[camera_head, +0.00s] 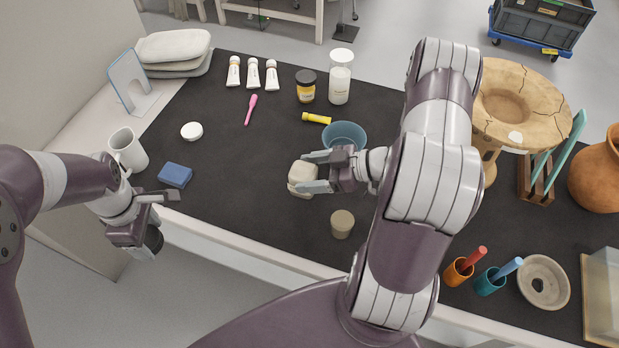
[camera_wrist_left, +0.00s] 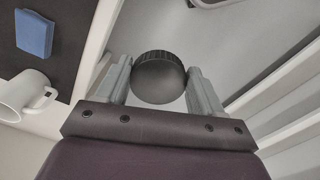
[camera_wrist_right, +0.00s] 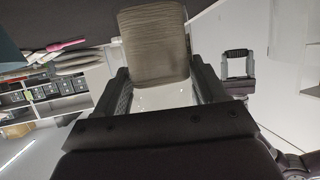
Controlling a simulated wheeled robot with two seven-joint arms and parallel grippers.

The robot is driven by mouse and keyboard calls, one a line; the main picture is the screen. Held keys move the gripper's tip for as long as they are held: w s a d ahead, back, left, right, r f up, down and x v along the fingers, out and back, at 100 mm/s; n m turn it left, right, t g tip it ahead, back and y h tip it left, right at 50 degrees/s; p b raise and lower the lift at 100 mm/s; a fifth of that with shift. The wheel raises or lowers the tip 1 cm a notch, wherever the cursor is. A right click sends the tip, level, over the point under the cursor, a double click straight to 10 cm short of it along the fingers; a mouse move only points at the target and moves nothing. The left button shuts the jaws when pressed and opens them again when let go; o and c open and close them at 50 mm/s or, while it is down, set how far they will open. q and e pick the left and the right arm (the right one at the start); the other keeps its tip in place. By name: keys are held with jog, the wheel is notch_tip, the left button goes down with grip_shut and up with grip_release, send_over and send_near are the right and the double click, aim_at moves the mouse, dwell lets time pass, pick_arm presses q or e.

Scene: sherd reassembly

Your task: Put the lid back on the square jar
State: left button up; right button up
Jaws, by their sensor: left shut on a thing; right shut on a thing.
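The square jar (camera_head: 301,174) is cream-coloured with rounded corners in the head view. My right gripper (camera_head: 318,171) is shut on it, a finger on either side, over the dark mat. In the right wrist view the held jar (camera_wrist_right: 156,45) shows a ribbed, grey-brown face. My left gripper (camera_head: 158,219) is shut on a round black ribbed lid (camera_wrist_left: 159,78), beyond the front edge of the table. In the head view the lid (camera_head: 153,240) shows partly behind the fingers. The lid and the jar are well apart. I cannot tell whether the jar touches the mat.
A blue bowl (camera_head: 345,134) is behind my right gripper; a small beige cup (camera_head: 342,224) is in front. The mat's left middle is mostly clear.

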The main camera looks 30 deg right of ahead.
aim_at(311, 154)
pick_arm(q)
jog(key=shift+r+p, duration=0.4)
jog(key=shift+r, duration=0.2)
pick_arm(e)
notch_tip(311, 154, up, 7)
jog(key=shift+f, duration=0.1)
jog(key=o, duration=0.5)
jog(key=c, duration=0.7)
